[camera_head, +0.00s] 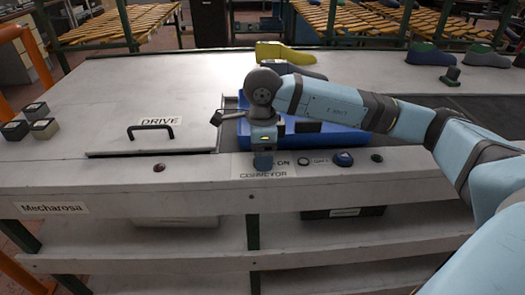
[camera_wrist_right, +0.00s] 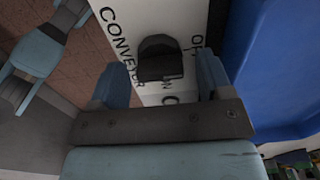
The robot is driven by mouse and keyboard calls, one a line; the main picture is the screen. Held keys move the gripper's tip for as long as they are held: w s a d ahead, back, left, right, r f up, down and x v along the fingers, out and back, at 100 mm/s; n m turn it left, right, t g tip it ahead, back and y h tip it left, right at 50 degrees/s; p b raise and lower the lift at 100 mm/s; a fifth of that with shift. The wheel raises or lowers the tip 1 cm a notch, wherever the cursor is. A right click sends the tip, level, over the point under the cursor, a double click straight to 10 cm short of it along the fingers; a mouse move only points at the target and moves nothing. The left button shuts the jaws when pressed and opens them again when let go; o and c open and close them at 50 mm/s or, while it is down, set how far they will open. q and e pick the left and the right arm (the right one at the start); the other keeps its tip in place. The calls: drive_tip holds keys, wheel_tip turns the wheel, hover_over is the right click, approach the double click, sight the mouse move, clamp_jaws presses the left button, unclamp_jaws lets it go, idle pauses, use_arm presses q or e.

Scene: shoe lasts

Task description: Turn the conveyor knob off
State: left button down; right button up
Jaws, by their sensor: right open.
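The conveyor knob (camera_wrist_right: 158,58) is a dark, rounded knob on a white plate with the words CONVEYOR, ON and OFF, seen in the right wrist view. In the head view the knob is hidden behind my right gripper (camera_head: 263,163), which hangs over the CONVEYOR label (camera_head: 263,174) on the front ledge. My right gripper is open; in the wrist view its two blue fingers (camera_wrist_right: 160,82) stand apart on either side of the knob's near end. Whether they touch it I cannot tell. My left gripper is not in view.
A blue tray (camera_head: 340,140) lies just behind the gripper, with a yellow shoe last (camera_head: 285,53) beyond it. A DRIVE hatch (camera_head: 120,105) lies left.

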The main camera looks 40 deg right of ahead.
use_arm(q)
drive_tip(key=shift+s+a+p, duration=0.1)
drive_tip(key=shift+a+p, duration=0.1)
drive_tip(key=shift+p, duration=0.75)
use_arm(e)
wheel_tip(320, 180, up, 14)
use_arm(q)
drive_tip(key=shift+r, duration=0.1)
use_arm(e)
drive_tip(key=shift+f, duration=0.15)
